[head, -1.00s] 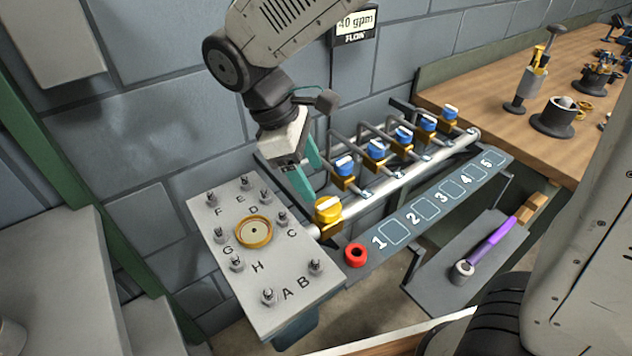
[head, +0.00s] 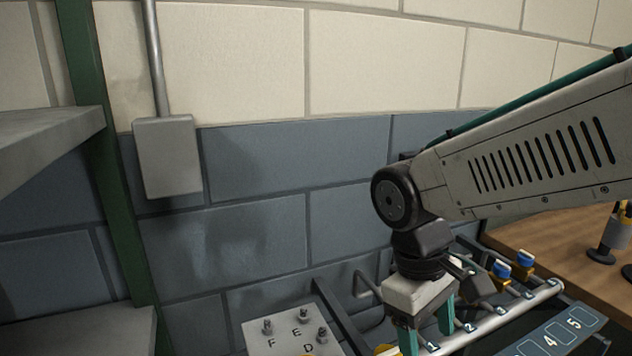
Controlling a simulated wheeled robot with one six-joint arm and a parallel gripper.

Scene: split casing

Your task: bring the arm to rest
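My gripper (head: 427,330) hangs below my arm at the lower right of the head view. Its two teal fingers point down and stand apart, with nothing visibly held between them. It is in front of the row of valves on the pale pipe (head: 528,301); I cannot tell the exact gap to them. Two blue-handled valves (head: 500,269) (head: 524,259) show to the right of the gripper. Other valves are hidden by my gripper or cut off.
A numbered strip (head: 528,345) shows 4 and 5. A wooden bench (head: 560,232) is at right, a green post (head: 92,150) and grey shelves (head: 40,140) at left. A grey box (head: 167,155) hangs on the wall.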

